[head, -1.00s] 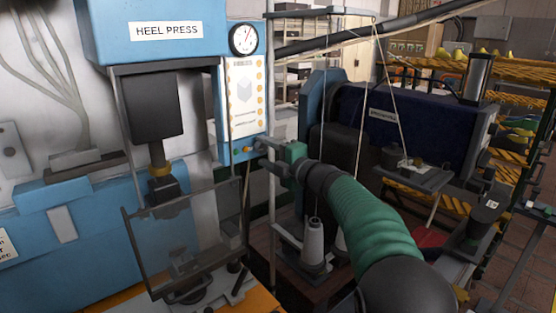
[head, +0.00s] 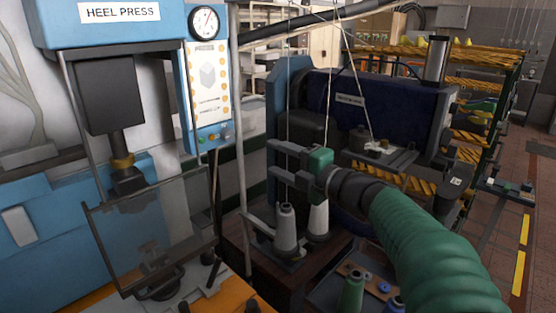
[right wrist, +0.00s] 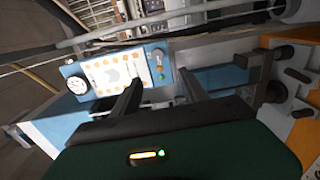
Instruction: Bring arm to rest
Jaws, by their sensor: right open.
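My right gripper (head: 272,162) is open and empty in the head view, in front of the dark blue machine (head: 395,115) and above the thread cones. It is to the right of and apart from the heel press (head: 118,12) and its button panel (head: 207,90). In the right wrist view the two fingers (right wrist: 158,80) stand apart with nothing between them. The panel (right wrist: 130,70) shows beyond them, with its dial at left. My right arm's green sleeve comes in from the lower right. My left gripper is not in view.
White thread cones (head: 286,230) stand on a dark stand below the gripper. A thin upright pole (head: 240,120) stands between panel and gripper. The press has a clear guard (head: 150,235). Threads hang close by. Yellow-edged racks stand at the back right, with open brick floor (head: 525,220) beyond.

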